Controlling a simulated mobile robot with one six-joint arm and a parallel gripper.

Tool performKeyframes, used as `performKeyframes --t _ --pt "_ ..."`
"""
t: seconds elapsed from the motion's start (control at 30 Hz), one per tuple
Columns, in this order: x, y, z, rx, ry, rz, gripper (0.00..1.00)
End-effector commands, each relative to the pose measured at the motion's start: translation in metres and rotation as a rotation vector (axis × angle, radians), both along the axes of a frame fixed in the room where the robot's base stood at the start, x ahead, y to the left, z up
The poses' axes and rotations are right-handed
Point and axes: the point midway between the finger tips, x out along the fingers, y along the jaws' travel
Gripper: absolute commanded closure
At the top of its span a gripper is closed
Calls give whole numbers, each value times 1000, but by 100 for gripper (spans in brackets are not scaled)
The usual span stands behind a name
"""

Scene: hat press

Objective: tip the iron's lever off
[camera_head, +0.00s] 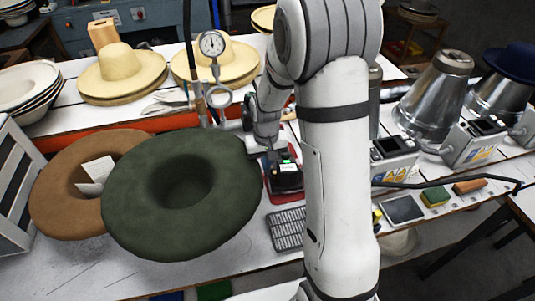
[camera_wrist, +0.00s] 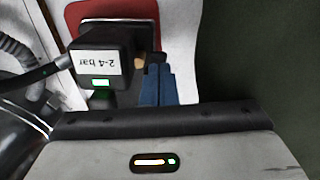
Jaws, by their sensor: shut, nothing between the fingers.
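A black box with a lit green light and a white "2-4 bar" label (camera_wrist: 100,62) stands at upper left in the wrist view; I take it for part of the iron. The same black unit (camera_head: 287,178) shows in the head view on a red pad, partly behind my arm. My gripper (camera_wrist: 157,74) is shut and empty, its blue fingers together just right of the box. A small dark piece (camera_wrist: 156,57) lies at the fingertips; I cannot tell whether it is the lever or whether they touch.
A large dark green hat (camera_head: 182,190) lies left of the unit, beside a brown hat (camera_head: 65,190). A gauge (camera_head: 212,44) stands behind. A grey grate (camera_head: 287,230) lies in front. Metal cones (camera_head: 435,95) stand to the right. A dark cable (camera_wrist: 30,80) runs to the box.

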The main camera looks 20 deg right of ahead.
Motion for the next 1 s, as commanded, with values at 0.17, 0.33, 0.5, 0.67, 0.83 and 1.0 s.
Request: performKeyframes --t 0.17,0.33,0.5,0.67,0.83,1.0 --pt "0 0 0 0 0 0 100" --pt "0 0 0 0 0 -1 100" --pt "0 0 0 0 0 -1 100" --pt "0 0 -1 0 0 -1 100" --pt "0 -1 -5 0 0 -1 100" --pt "0 -1 -8 0 0 -1 100"
